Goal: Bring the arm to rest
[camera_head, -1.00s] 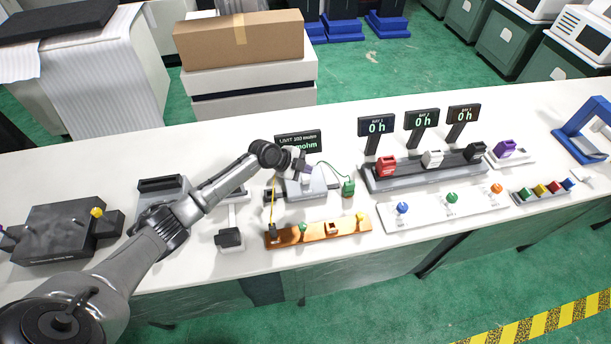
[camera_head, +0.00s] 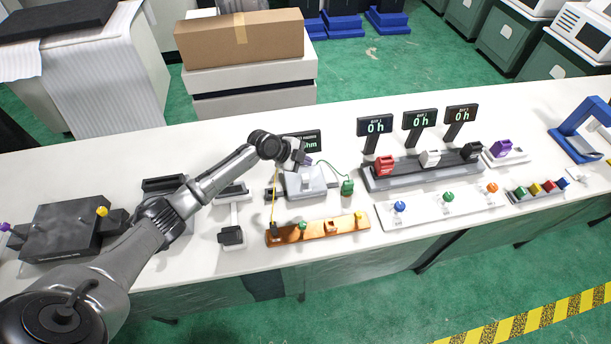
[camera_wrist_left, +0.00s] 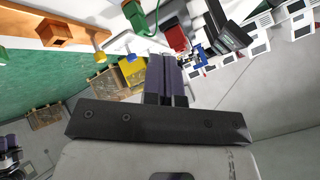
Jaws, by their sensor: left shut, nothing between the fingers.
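My left arm comes in from the left in the head view and reaches over the table. My left gripper (camera_head: 307,161) is above the grey meter device (camera_head: 305,184), in front of its dark display (camera_head: 306,141). Its fingers are together in the left wrist view (camera_wrist_left: 166,78), with nothing between them. Whether the fingertips touch the device is hard to tell. My right gripper is in neither view.
An orange board (camera_head: 318,229) with small parts lies in front of the device, and a green clip (camera_head: 347,187) is to its right. A rack (camera_head: 420,172) with red, white and black blocks stands further right. A black box (camera_head: 60,232) is at left. The table behind is mostly clear.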

